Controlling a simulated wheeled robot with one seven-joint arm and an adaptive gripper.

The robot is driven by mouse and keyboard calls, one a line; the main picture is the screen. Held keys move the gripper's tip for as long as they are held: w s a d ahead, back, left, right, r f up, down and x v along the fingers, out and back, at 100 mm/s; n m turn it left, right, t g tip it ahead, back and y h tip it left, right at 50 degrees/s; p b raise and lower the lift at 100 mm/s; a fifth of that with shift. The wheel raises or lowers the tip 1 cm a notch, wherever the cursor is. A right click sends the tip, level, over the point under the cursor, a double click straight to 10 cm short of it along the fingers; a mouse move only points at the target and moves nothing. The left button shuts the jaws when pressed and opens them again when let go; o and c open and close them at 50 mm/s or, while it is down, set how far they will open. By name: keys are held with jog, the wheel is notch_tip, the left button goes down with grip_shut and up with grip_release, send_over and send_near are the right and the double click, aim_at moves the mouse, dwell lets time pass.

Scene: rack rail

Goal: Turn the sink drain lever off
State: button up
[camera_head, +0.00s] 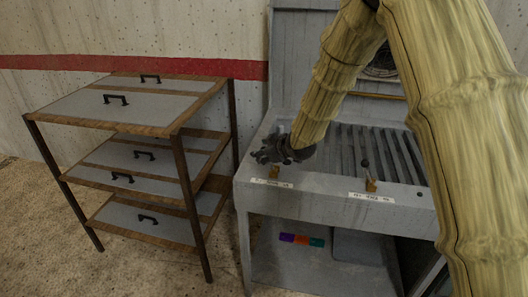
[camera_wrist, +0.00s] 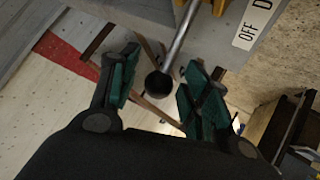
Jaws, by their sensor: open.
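A lever with a metal rod and black ball knob (camera_wrist: 159,85) shows in the wrist view, on a brass-coloured mount by a label (camera_wrist: 250,24) reading "OFF D", the rest cut off. My gripper (camera_wrist: 162,65) is open, its green-padded fingers on either side of the knob, with gaps visible. In the head view my gripper (camera_head: 284,150) is over the left end of the grey unit's top, by the left brass mount (camera_head: 274,172); it hides most of that lever. A second lever (camera_head: 367,172) stands upright to the right, above another label (camera_head: 371,197), too small to read.
The grey unit (camera_head: 330,207) has slats on top and an open lower shelf holding purple, orange and teal blocks (camera_head: 302,240). A wooden rack with grey drawers (camera_head: 128,106) stands close on the left. Bare floor (camera_head: 35,225) lies in front of the rack.

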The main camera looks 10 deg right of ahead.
jog(key=v, duration=1.1)
jog(key=shift+s+r, duration=0.15)
jog(key=shift+s, duration=0.15)
